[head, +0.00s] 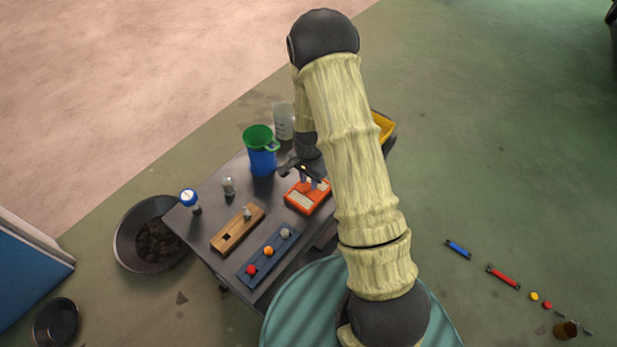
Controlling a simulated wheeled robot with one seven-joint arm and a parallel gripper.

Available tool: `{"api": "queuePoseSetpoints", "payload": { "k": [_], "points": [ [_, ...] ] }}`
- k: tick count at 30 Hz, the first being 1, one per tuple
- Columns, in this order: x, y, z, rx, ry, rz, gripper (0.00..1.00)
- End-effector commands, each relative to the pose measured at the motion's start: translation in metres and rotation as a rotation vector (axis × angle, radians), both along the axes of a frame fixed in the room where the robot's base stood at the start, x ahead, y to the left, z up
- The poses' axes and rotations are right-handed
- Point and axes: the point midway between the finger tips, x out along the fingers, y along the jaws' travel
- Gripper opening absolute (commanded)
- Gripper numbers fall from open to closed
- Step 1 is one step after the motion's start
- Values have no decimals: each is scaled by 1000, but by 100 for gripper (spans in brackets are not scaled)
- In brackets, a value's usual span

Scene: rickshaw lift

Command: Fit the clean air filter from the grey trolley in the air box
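My gripper (307,181) points down over the dark grey trolley (206,227), just above an orange box (298,203) with pale panels on its top. I cannot make out for certain which thing is the clean air filter or the air box.
The trolley also carries a blue and green jug (262,158), a clear beaker (283,124), a wooden block (230,233) and a blue strip with coloured knobs (258,262). A dark pan (126,237) stands on the floor left. Small tools, including a red one (503,277), lie right.

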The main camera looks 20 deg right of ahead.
Motion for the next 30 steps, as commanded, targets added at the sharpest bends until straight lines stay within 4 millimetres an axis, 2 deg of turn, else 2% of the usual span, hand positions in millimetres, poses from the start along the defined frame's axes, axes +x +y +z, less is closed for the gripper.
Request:
{"api": "queuePoseSetpoints", "payload": {
  "k": [1, 6, 17, 21, 30],
  "points": [
    [0, 0, -10, -1, 1, 0, 25],
    [0, 0, -22, 0, 0, 0, 25],
    [0, 0, -24, 0, 0, 0, 25],
    [0, 0, -24, 0, 0, 0, 0],
    [0, 0, -18, 0, -1, 0, 0]
  ]
}}
